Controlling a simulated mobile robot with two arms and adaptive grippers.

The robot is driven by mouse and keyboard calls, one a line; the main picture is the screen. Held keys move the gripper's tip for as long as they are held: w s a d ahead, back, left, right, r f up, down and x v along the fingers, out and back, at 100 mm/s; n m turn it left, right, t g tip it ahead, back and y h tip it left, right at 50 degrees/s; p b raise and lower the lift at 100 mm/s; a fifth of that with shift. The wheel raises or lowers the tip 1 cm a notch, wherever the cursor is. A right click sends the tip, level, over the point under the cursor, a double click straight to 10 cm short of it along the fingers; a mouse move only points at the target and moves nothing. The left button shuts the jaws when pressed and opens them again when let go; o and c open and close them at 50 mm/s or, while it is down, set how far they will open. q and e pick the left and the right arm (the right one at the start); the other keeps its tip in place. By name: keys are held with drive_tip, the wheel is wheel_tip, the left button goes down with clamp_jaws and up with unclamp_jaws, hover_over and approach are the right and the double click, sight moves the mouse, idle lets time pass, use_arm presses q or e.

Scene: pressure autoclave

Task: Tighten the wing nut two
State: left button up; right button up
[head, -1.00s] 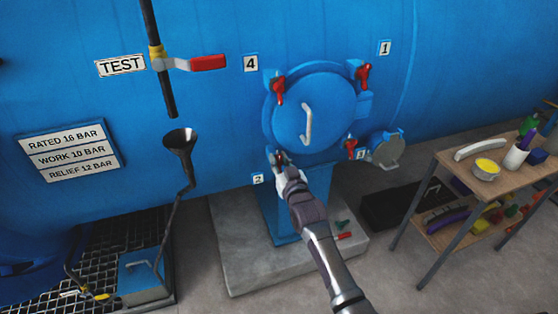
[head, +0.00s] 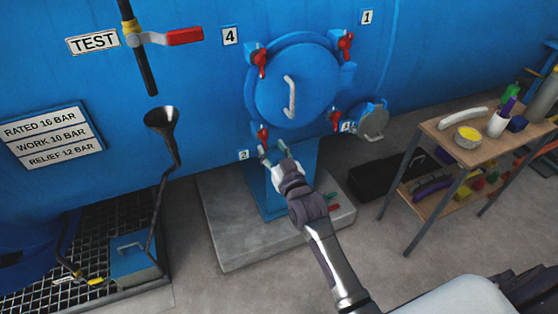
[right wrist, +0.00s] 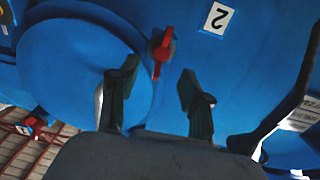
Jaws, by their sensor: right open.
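Wing nut two, red (head: 263,132), sits at the lower left of the round blue door (head: 292,82), beside the "2" label (head: 243,155). It also shows in the right wrist view (right wrist: 162,48), upright and just beyond the fingertips. My right gripper (head: 274,152) is open and empty, just below and slightly right of that nut, apart from it. In the right wrist view its dark fingers (right wrist: 158,78) stand wide apart with the nut above the gap. My left gripper is not in view.
Other red wing nuts sit around the door, at upper left (head: 260,62), upper right (head: 346,44) and lower right (head: 335,118). A small open round cover (head: 372,122) is at right.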

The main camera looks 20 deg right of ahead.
drive_tip(key=s, duration=0.5)
drive_tip(key=shift+s+d, duration=0.1)
drive_tip(key=shift+s, duration=0.05)
drive_tip(key=s+a+f+g, duration=0.1)
drive_tip(key=s+f+g, duration=0.3)
drive_tip(key=f, duration=0.7)
drive_tip(key=s+f+n+g, duration=0.1)
drive_tip(key=s+f, duration=0.4)
drive_tip(key=f, duration=0.7)
drive_tip(key=s+a+f+g, duration=0.1)
drive_tip(key=s+f+g, duration=0.3)
drive_tip(key=f, duration=0.7)
drive_tip(key=s+d+f+g, duration=0.1)
drive_tip(key=s+f, duration=0.5)
drive_tip(key=s, duration=0.6)
drive_tip(key=s+d+f+g, duration=0.2)
drive_tip(key=s+f+g, duration=0.2)
drive_tip(key=s+f, duration=0.3)
drive_tip(key=s+d+f+n+g, duration=0.1)
drive_tip(key=s+f, duration=0.5)
drive_tip(key=s, duration=1.1)
drive_tip(key=shift+d+f+g+h, duration=0.15)
drive_tip(key=shift+d+g+h, duration=0.15)
drive_tip(key=shift+d+g, duration=0.55)
